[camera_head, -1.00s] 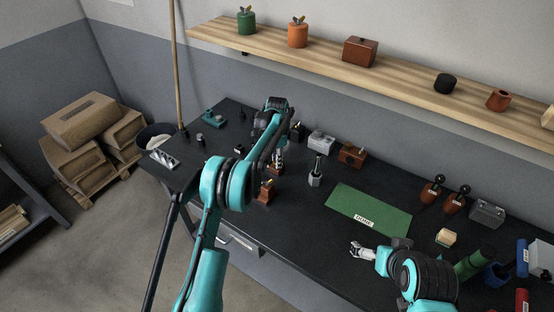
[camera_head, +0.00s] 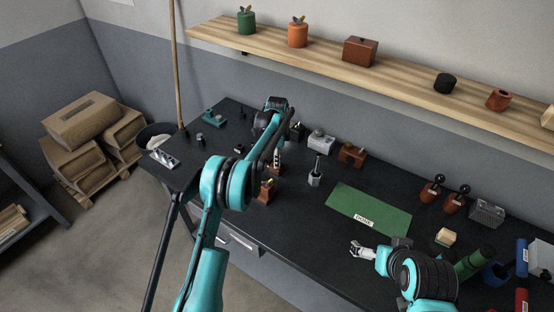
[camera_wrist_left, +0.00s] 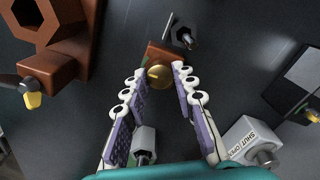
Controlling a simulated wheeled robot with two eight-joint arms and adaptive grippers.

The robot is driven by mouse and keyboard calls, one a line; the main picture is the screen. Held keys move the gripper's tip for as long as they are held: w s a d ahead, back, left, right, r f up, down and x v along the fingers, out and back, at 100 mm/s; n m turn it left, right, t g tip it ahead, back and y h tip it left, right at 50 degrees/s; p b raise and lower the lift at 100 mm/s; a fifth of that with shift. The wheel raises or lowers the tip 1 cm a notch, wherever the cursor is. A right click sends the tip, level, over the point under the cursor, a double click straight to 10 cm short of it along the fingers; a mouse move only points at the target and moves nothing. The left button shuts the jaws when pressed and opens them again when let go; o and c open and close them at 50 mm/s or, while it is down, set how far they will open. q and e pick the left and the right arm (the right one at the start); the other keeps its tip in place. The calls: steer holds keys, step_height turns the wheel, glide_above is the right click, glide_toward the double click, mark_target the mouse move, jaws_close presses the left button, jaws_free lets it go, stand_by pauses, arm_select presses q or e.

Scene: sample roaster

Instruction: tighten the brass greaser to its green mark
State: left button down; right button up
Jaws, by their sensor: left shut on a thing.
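The brass greaser (camera_wrist_left: 158,75) is a round brass cap in front of a small red-brown block (camera_wrist_left: 165,52) in the left wrist view. My left gripper (camera_wrist_left: 159,82) has its fingertips on both sides of the cap and is shut on it. In the head view my left gripper (camera_head: 277,162) is low over the bench, and it and the arm largely hide the greaser. I cannot make out the green mark clearly. My right gripper (camera_head: 356,249) is open and empty near the bench's front edge.
A brown block with a yellow-tipped lever (camera_wrist_left: 32,95) stands close left of the fingers in the wrist view. A pale box marked SHUT/OPEN (camera_wrist_left: 248,142) is at right. A green mat (camera_head: 370,211) lies mid-bench. A wooden shelf (camera_head: 400,80) runs above the bench.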

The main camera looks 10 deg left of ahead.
arm_select(q)
steer(key=c, duration=1.2)
jaws_free()
step_height(320, 180, up, 12)
